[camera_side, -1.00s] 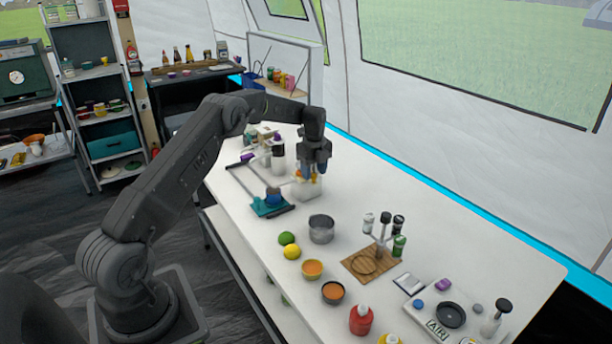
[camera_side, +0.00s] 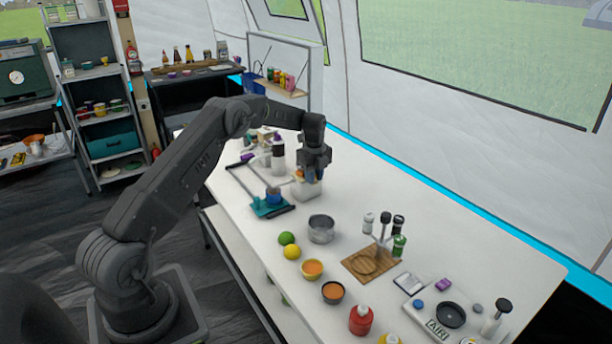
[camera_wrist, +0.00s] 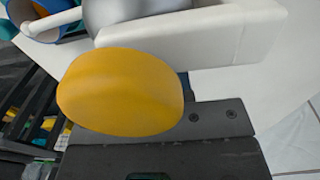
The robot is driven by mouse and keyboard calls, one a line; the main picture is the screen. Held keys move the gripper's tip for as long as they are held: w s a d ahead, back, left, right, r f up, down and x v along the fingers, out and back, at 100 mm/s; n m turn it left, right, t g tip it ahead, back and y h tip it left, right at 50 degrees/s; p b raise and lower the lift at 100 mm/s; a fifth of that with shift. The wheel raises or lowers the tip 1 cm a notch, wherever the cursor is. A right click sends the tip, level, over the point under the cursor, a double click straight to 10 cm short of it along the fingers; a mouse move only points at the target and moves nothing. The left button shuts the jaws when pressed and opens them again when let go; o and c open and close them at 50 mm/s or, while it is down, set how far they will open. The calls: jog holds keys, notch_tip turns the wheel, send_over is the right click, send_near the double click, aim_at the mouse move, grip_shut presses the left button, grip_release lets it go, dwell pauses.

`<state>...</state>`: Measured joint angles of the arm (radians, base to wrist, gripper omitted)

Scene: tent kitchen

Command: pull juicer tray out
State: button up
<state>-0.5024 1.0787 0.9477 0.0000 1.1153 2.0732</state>
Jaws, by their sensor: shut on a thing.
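The white juicer (camera_side: 306,190) stands on the table, below my gripper (camera_side: 317,175). In the wrist view its white part, apparently the tray (camera_wrist: 225,35), has a raised wall beside a grey rounded piece. A rounded orange piece (camera_wrist: 120,92) is close to the camera and hides much of my fingers; it also shows at the juicer's top in the side view (camera_side: 299,175). One blue fingertip (camera_wrist: 185,84) shows at the white wall. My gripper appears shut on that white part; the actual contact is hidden.
A metal pot (camera_side: 321,229), a lime (camera_side: 286,238) and a lemon (camera_side: 291,252) are in front. Bottles (camera_side: 278,155) stand close behind. The table right of the juicer is clear.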

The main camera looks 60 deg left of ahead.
jog(key=shift+d, duration=3.9)
jog(key=o, duration=0.8)
jog(key=shift+c, duration=0.2)
notch_tip(320, 180, up, 7)
jog(key=shift+r, duration=0.1)
